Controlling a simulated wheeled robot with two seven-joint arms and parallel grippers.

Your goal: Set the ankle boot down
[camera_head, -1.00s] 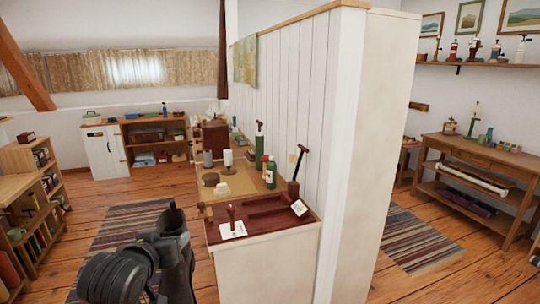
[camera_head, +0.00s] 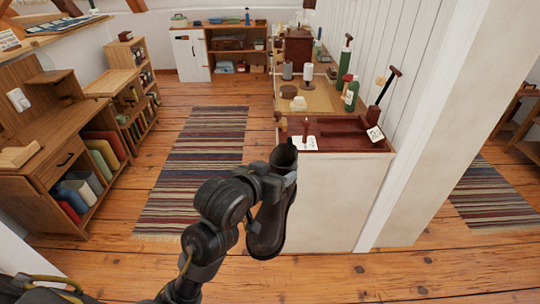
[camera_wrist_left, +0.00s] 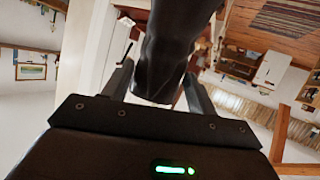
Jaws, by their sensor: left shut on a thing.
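The ankle boot (camera_head: 269,222) is dark and hangs in my left gripper (camera_head: 284,176) in the head view, sole side toward the lower left, above the wooden floor. It also fills the upper middle of the left wrist view (camera_wrist_left: 168,55), between the two fingers of my left gripper (camera_wrist_left: 160,88). The gripper is shut on the boot. In the head view the boot is in front of the near end of the white counter. My right gripper is not in view.
The counter's dark red tray (camera_head: 340,137) holds a card and tools; bottles stand behind it. A striped rug (camera_head: 195,165) lies on the floor to the left. A wooden desk (camera_head: 60,150) with books stands at the left. Bare floor (camera_head: 420,270) shows at the lower right.

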